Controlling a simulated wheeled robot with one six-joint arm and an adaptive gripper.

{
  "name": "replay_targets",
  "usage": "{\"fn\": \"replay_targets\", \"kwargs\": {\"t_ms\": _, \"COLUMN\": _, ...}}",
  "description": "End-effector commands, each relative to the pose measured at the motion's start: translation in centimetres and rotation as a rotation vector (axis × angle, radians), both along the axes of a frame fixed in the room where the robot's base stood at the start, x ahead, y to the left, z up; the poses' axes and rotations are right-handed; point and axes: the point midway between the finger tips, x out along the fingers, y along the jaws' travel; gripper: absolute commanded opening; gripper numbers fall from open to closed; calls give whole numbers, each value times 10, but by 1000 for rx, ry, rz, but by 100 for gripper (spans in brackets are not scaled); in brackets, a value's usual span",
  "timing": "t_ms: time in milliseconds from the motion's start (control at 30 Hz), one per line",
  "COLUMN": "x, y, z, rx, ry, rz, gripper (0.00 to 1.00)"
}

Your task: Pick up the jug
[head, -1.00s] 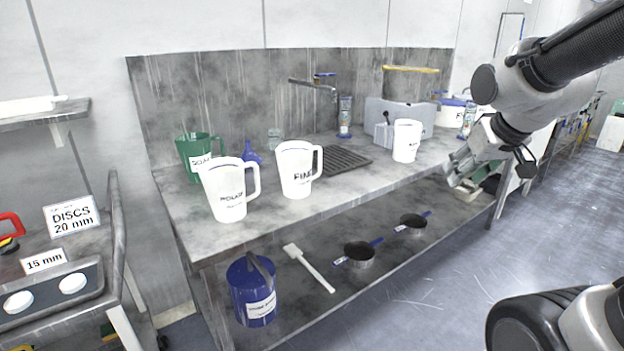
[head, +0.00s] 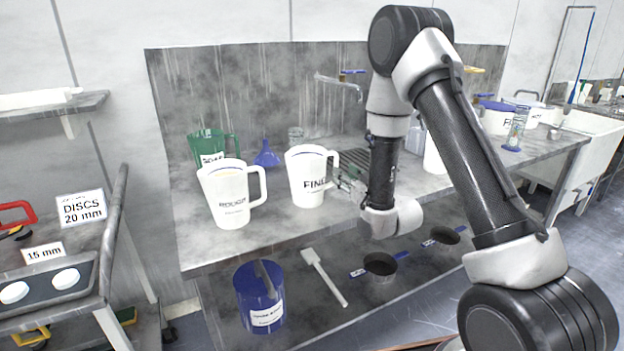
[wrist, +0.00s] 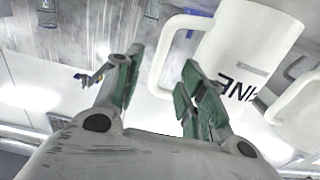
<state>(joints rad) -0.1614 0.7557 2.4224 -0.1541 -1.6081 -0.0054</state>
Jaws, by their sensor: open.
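Several jugs are in view. The white jug marked FINE (head: 306,178) stands upright on the steel bench, its handle on the right side. The white jug marked ROUGH (head: 229,196) stands to its left and a green jug (head: 209,146) behind. A blue jug (head: 258,293) sits on the lower shelf. My gripper (head: 347,186) is open and empty beside the FINE jug's handle. In the wrist view the FINE jug (wrist: 240,65) is upper right; its handle appears ahead of the gap between my fingers (wrist: 158,82). I cannot tell whether anything touches.
The bench (head: 262,238) also holds a blue funnel (head: 267,154) and, behind my arm, another white container (head: 433,158). A tap (head: 345,82) stands at the back. Pans and a white scraper (head: 325,278) lie on the lower shelf. The bench front is clear.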

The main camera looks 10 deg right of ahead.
Motion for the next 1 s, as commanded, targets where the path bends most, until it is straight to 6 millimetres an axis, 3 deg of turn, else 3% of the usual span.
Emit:
{"fn": "replay_targets", "kwargs": {"t_ms": 400, "x": 56, "y": 18, "z": 5, "rx": -1, "ry": 0, "rz": -1, "gripper": 40}}
{"fn": "replay_targets", "kwargs": {"t_ms": 700, "x": 61, "y": 19, "z": 5, "rx": 0, "ry": 1, "rz": -1, "gripper": 40}}
{"fn": "replay_targets", "kwargs": {"t_ms": 900, "x": 61, "y": 19, "z": 5, "rx": 0, "ry": 1, "rz": -1, "gripper": 4}}
{"fn": "replay_targets", "kwargs": {"t_ms": 1000, "x": 61, "y": 19, "z": 5, "rx": 0, "ry": 1, "rz": -1, "gripper": 0}}
